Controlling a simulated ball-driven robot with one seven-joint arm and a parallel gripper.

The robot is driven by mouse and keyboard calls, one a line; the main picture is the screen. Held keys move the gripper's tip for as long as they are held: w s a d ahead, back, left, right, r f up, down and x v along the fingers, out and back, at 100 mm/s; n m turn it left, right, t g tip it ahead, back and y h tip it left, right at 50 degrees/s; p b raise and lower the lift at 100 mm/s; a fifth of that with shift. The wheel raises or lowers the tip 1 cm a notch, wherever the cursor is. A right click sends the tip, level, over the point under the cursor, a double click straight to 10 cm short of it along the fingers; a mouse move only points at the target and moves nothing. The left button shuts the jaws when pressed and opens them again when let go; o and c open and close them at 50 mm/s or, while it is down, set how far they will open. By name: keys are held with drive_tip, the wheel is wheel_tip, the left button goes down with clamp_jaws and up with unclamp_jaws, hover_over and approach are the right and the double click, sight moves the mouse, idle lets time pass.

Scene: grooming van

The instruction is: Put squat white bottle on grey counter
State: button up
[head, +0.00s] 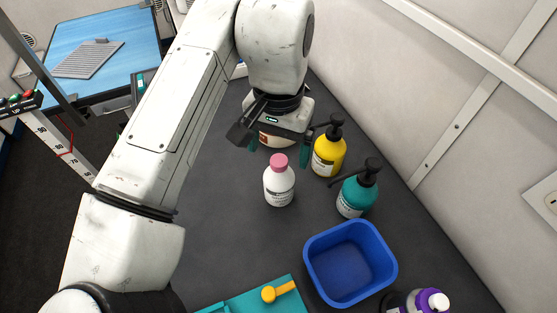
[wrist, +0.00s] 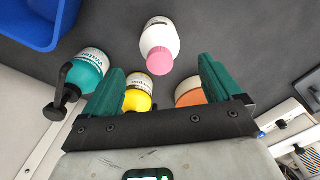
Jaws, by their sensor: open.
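A squat white bottle with a pink cap (head: 279,188) stands upright on the dark grey counter (head: 220,235). It also shows in the wrist view (wrist: 157,38), beyond the fingertips. My gripper (head: 279,151) is open, with its green fingers apart and nothing held. In the head view it is just behind the pink-capped bottle, over a pale container with an orange part (head: 272,139). That container is partly hidden by my gripper; its orange top shows near the right finger in the wrist view (wrist: 191,94).
A yellow pump bottle (head: 328,154) stands close to the right finger in the head view. A teal pump bottle (head: 354,194), a blue bin (head: 313,268) and a purple-and-white bottle (head: 432,301) are nearer right. A teal tray (head: 245,299) lies in front. Counter left of the pink-capped bottle is clear.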

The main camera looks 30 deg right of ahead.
drive_tip(key=shift+r, duration=2.6)
